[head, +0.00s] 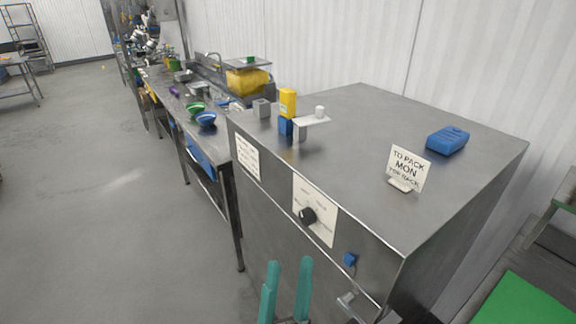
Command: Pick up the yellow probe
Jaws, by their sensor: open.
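The yellow probe (288,102) stands upright near the front left edge of the steel cabinet top. A small blue piece (286,127) shows directly below it; I cannot tell whether this is a holder or part of the probe. A light bracket (311,121) with a small white knob (320,111) is close to its right. My gripper (290,263) shows at the bottom of the head view with two teal fingers apart and nothing between them. It is in front of the cabinet and appears clear of the probe.
A cluttered counter (175,90) runs back left. The floor (90,200) at left is open.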

